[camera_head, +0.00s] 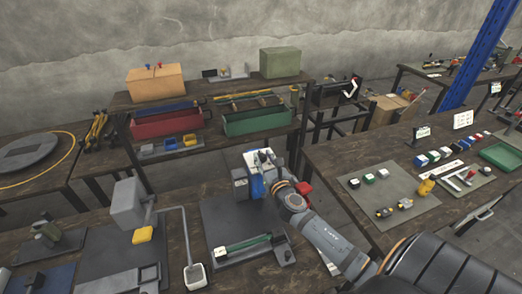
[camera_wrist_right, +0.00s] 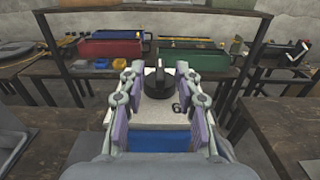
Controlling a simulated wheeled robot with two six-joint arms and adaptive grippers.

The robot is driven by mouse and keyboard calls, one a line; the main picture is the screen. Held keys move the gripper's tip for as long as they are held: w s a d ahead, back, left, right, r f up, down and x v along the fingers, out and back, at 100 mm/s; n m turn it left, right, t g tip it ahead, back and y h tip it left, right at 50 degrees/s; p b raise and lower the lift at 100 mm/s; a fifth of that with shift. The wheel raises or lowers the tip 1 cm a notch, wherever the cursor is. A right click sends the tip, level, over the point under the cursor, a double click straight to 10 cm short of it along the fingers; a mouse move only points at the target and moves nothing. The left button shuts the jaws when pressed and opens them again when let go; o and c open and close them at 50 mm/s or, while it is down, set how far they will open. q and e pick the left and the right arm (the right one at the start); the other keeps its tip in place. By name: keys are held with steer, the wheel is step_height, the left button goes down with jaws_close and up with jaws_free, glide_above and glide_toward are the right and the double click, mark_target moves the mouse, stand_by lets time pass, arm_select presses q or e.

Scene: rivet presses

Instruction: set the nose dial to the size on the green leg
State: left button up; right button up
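The black nose dial (camera_wrist_right: 158,82) is a round knob with a raised grip bar, on a pale plate (camera_wrist_right: 150,115). A dark "6" shows right of the dial; other marks are hidden by the fingers. My right gripper (camera_wrist_right: 160,84) is open, one finger on each side of the dial, with gaps visible. In the head view, my right gripper (camera_head: 266,163) is over the blue and grey press head (camera_head: 241,185). A green bar (camera_head: 248,244), perhaps the green leg, lies low in front of the press; its size marking is unreadable. My left gripper is not visible.
Another grey press (camera_head: 128,205) with a yellow part (camera_head: 143,235) stands left. Behind are red (camera_head: 160,124) and green (camera_head: 258,119) bins. The right bench holds a grey mat (camera_head: 385,190) with small parts.

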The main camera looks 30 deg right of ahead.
steer(key=x, duration=0.2)
steer(key=shift+w+r, duration=0.1)
steer(key=shift+w, duration=0.25)
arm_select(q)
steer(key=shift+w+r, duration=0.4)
arm_select(e)
jaws_close()
